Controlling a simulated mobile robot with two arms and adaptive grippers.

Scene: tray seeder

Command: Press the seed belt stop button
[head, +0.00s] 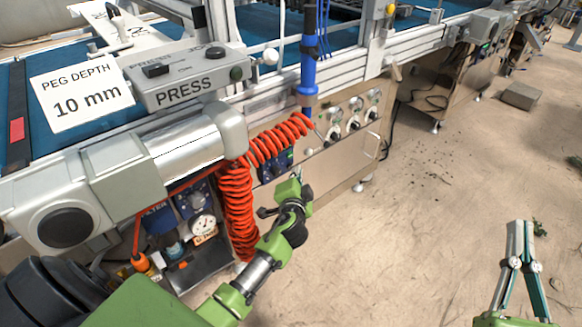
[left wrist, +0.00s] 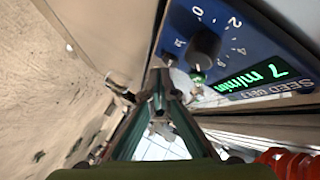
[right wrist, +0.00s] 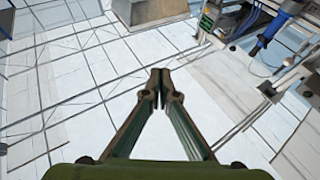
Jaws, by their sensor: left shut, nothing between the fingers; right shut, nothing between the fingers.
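The blue seed belt panel (head: 278,164) is on the side of the machine in the head view, beside the red coiled hose. In the left wrist view the panel (left wrist: 240,50) fills the upper right, with a black knob (left wrist: 204,48), a number scale and a green display (left wrist: 252,79) reading 7 m/min. A small green part shows below the knob. I cannot clearly make out a stop button. My left gripper (left wrist: 160,78) is shut and empty, its tips close to the panel's lower left edge; contact cannot be told. My right gripper (head: 520,226) is shut and empty over open floor.
The red coiled hose (head: 240,195) hangs just left of my left gripper. A grey PRESS box (head: 185,85) and a PEG DEPTH sign (head: 80,97) are on top. Several knobs (head: 352,125) are on the panel to the right.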

